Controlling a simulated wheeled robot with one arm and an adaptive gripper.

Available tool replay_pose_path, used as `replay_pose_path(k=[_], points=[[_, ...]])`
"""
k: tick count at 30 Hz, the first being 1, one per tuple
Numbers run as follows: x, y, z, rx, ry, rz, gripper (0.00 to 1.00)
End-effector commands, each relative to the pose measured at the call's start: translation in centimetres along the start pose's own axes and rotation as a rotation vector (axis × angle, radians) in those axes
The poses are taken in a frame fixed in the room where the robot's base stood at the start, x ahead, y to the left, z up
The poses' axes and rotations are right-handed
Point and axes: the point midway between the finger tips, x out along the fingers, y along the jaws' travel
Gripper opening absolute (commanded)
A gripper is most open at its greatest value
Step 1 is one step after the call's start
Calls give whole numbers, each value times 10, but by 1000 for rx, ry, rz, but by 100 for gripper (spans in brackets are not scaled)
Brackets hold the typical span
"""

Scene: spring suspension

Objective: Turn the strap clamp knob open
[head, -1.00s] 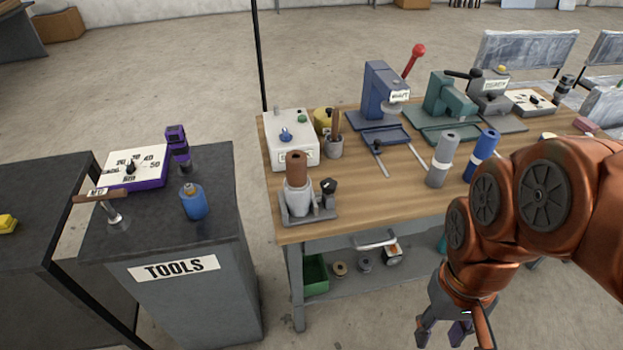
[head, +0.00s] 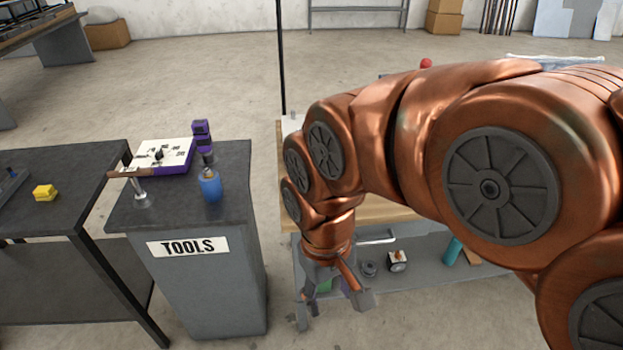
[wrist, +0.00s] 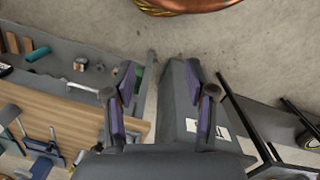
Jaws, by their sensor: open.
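My gripper (head: 335,297) hangs low in front of the wooden workbench, beside the TOOLS cabinet in the head view. In the wrist view my gripper (wrist: 160,82) has its two purple-grey fingers spread apart with nothing between them. I cannot make out the strap clamp knob in either current view. My arm hides most of the benchtop in the head view, including the grey stand with a white cylinder and dark knob seen earlier.
The TOOLS cabinet (head: 200,300) carries a blue bottle (head: 210,187) and a white-topped purple box (head: 163,154). The workbench (wrist: 75,110) shows at left in the wrist view. Its lower shelf (head: 420,280) holds small parts. Floor shows between cabinet and bench.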

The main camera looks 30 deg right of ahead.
Motion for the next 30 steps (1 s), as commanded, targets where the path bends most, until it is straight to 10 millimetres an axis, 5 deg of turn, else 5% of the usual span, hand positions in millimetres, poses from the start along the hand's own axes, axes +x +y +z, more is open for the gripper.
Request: replay_pose_path(k=[11,18,24,30], points=[[-16,64,-170,162,241,30,55],[-13,136,-264,344,386,32,55],[-5,188,-305,465,457,41,55],[0,208,-318,508,481,46,55]])
